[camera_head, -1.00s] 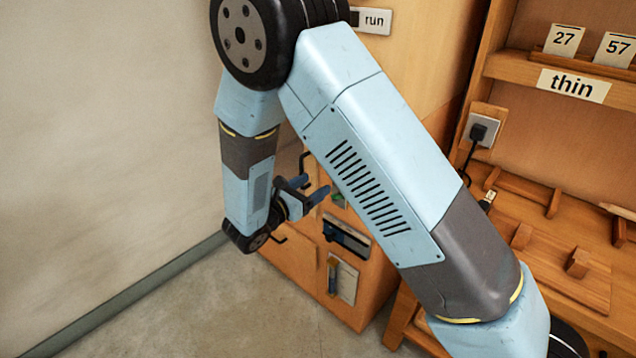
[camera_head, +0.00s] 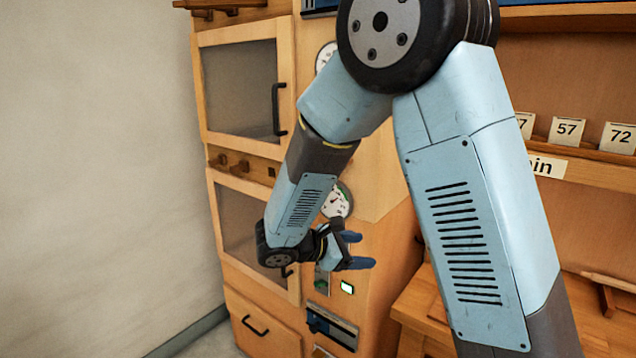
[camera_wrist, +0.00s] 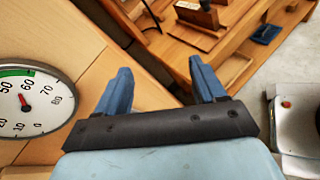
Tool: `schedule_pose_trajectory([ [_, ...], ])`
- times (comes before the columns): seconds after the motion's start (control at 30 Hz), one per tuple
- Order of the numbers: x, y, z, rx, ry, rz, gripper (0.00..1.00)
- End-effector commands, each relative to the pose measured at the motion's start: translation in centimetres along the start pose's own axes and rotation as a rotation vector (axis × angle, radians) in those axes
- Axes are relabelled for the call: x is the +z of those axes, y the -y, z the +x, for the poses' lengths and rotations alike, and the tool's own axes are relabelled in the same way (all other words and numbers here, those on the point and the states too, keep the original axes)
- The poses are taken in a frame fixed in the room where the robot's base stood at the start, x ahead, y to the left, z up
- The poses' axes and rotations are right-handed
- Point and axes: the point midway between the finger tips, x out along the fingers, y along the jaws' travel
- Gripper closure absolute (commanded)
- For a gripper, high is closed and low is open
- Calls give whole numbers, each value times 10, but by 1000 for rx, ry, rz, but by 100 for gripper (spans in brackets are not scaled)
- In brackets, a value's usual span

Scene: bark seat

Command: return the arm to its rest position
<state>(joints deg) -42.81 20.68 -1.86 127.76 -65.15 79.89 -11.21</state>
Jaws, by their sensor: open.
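My upper arm covers part of the cabinet and bench in the head view.
A wooden cabinet (camera_head: 240,147) with dark-windowed doors, handles and a drawer (camera_head: 262,325) stands behind my gripper. A round dial (camera_wrist: 32,100) is at the left of the wrist view. A bench (camera_head: 415,305) and numbered cards (camera_head: 566,131) are at right.

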Motion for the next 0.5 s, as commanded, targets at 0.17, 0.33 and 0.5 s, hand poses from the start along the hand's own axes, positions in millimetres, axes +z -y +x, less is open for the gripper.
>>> schedule_pose_trajectory([
  [0.17,46,25,21,-163,-97,173,30],
  [0.33,82,51,33,-306,-187,343,30],
  [0.5,113,78,38,-435,-279,521,30],
])
